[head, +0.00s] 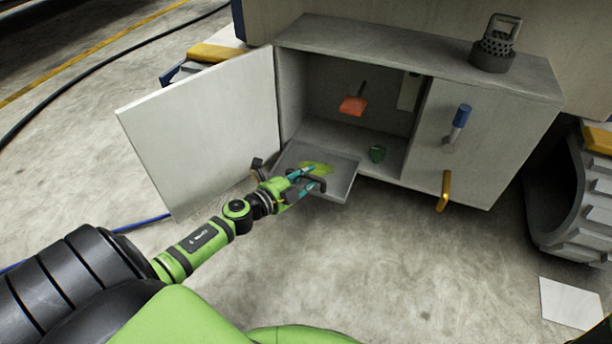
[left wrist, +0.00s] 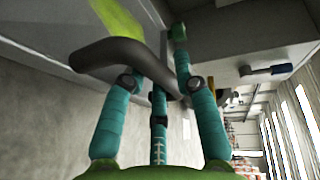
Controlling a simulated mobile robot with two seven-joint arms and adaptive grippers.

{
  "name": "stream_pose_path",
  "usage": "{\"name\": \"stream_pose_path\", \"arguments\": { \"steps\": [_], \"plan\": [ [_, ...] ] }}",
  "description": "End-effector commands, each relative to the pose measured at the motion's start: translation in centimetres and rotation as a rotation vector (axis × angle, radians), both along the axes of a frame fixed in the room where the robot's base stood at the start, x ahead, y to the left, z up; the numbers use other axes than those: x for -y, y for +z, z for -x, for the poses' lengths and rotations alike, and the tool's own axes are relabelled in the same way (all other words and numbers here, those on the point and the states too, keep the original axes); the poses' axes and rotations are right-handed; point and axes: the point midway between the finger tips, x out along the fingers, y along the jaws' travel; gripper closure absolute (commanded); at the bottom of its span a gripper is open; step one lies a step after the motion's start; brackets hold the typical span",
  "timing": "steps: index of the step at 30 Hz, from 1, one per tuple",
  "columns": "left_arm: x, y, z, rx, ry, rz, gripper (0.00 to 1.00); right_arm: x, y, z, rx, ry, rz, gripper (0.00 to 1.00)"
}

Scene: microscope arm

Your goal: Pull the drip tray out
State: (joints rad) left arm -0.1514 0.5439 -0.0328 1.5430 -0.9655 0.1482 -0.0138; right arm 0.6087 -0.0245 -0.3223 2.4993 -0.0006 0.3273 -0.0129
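The grey drip tray (head: 343,187) sticks out of the cabinet's lower left opening, with a yellow-green puddle (head: 317,168) in it. The puddle also shows at the top of the left wrist view (left wrist: 118,18). The tray's dark curved handle (head: 322,184) is at its front edge. My left gripper (head: 306,178) is at this handle with its teal fingers around it. In the left wrist view the handle (left wrist: 105,52) crosses between the fingers (left wrist: 160,70), which bend in on it; one fingertip is hidden behind it. My right gripper is not in view.
The cabinet's left door (head: 205,130) stands open beside my left arm. An orange-red object (head: 353,105) and a green object (head: 377,153) are inside.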

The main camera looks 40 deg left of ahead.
Motion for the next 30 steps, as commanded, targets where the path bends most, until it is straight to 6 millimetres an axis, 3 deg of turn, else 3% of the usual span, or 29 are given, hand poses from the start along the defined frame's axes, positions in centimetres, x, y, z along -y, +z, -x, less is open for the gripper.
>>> {"name": "stream_pose_path", "arguments": {
  "steps": [9,14,30],
  "plan": [
    [0.0,0.0,0.0,0.000,0.000,-0.001,0.65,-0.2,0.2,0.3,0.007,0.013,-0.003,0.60],
    [-0.2,0.1,1.2,-0.002,0.000,0.000,0.65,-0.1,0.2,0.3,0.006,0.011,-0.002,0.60],
    [-1.7,1.8,10.4,-0.002,0.000,0.002,0.65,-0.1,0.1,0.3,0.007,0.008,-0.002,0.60]
  ]
}}
